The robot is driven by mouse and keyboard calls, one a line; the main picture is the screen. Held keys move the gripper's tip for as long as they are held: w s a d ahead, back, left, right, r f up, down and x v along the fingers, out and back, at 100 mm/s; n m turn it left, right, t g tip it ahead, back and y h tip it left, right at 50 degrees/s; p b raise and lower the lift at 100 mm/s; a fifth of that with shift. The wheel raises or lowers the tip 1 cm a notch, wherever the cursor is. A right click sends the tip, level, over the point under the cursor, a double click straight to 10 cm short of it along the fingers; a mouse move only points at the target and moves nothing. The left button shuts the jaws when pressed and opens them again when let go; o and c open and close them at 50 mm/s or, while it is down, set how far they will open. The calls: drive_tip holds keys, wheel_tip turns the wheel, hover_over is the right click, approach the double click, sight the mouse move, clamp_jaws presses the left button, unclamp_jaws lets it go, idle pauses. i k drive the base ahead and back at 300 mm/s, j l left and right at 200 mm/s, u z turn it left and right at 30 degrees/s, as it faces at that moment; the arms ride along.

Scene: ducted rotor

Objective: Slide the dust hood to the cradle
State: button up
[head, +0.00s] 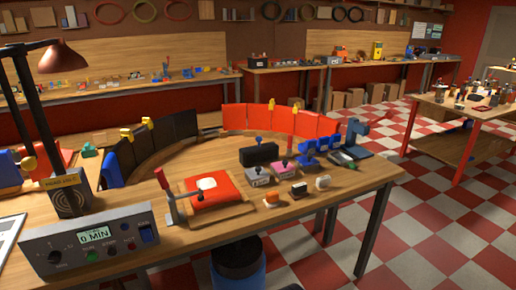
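I cannot tell for certain which thing is the dust hood. A black box with a blue knob on top (259,154) stands on the wooden bench, right of centre, and may be it. Nothing is clearly a cradle; a blue stand-like piece (318,146) is to the right of the box, apart from it. A grey block with a knob (258,176) and a pink block with a dark knob (284,171) sit just in front of the black box. My gripper is not in view.
A red pad on a wooden board with a red-handled lever (210,190) lies left of the blocks. A control box reading 0 MIN (95,240) and a lamp (62,57) stand at left. Red panels (280,118) curve behind. Small blocks (298,190) lie near the front edge.

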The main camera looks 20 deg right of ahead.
sight(255, 155)
drive_tip(key=i+l, duration=1)
drive_tip(key=l, duration=0.25)
drive_tip(key=i+l, duration=0.5)
drive_tip(key=l, duration=0.1)
